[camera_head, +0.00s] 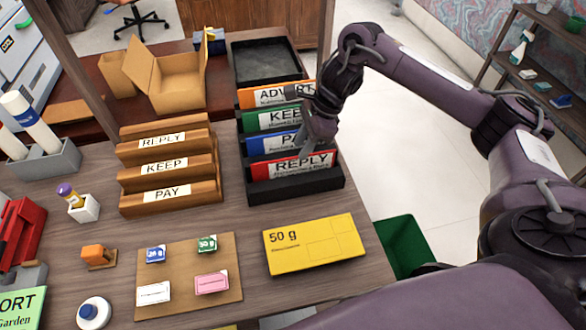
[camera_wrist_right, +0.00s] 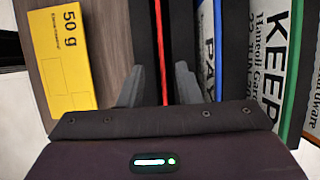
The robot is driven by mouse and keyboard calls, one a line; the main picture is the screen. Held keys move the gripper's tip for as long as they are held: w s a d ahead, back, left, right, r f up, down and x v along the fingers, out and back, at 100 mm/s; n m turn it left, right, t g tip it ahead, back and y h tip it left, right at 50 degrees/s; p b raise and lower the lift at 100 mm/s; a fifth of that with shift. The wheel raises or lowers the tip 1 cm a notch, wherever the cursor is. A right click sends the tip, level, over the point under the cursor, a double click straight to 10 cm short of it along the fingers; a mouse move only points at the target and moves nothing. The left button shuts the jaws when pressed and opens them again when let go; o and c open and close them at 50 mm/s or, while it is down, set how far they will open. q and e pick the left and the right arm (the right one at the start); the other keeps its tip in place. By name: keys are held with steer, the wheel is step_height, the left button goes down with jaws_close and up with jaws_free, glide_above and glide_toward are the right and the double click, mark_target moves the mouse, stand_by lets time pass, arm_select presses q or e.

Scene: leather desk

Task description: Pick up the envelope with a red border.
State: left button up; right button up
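The envelope with a red border (camera_head: 300,165), marked REPLY, stands in the front slot of a black sorter (camera_head: 298,188). In the right wrist view it shows edge-on as a thin red line (camera_wrist_right: 161,50). My right gripper (camera_head: 302,146) is over the sorter, just behind the top of the red envelope in the head view. In the wrist view its two fingers (camera_wrist_right: 160,86) are apart, one on each side of the red edge, with gaps showing. Whether a finger touches the envelope cannot be told. My left gripper is not in view.
Blue (camera_head: 271,142), green (camera_head: 268,118) and orange (camera_head: 262,97) envelopes stand close behind the red one. A wooden rack (camera_head: 170,182) is to the left. A yellow 50 g box (camera_head: 314,243) lies in front. A green bin (camera_head: 402,248) stands off the desk's right edge.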

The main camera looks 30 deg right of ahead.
mark_target(295, 157)
steer(key=x, duration=0.2)
steer(key=shift+w+a+f+p, duration=0.1)
steer(key=shift+a+f+p, duration=0.2)
steer(key=shift+p, duration=0.1)
steer(key=shift+w+a+f, duration=0.15)
steer(key=shift+f, duration=0.5)
steer(key=c, duration=0.6)
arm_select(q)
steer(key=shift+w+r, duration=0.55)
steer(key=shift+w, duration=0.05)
arm_select(e)
jaws_close()
